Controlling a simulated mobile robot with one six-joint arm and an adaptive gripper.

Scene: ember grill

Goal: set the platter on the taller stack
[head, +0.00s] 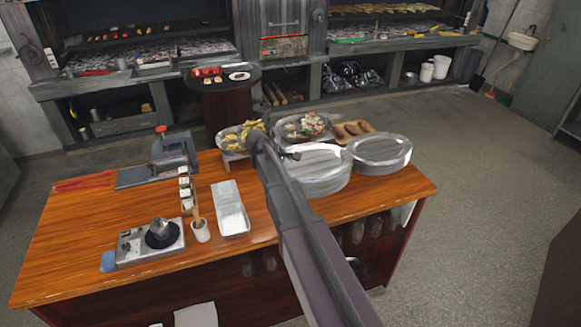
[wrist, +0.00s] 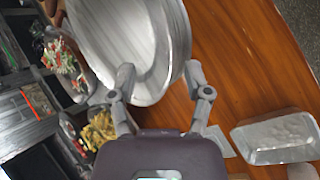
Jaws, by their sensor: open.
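The taller stack (head: 320,178) of round grey-white plates stands near the right of the wooden counter. A lower stack (head: 382,152) of similar plates is just to its right. I cannot tell which piece is the platter; the taller stack's top plate (wrist: 115,35) looks like those below it. My gripper (head: 288,152) is at the left edge of the taller stack, partly hidden by my arm. In the wrist view my gripper (wrist: 158,78) is open, its two fingers apart, with the stack's rim between and just beyond them. I cannot tell whether they touch it.
Behind the stacks are a salad dish (head: 303,127), a dish of yellow food (head: 240,137) and a board with browned pieces (head: 353,130). The counter's front right is clear.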

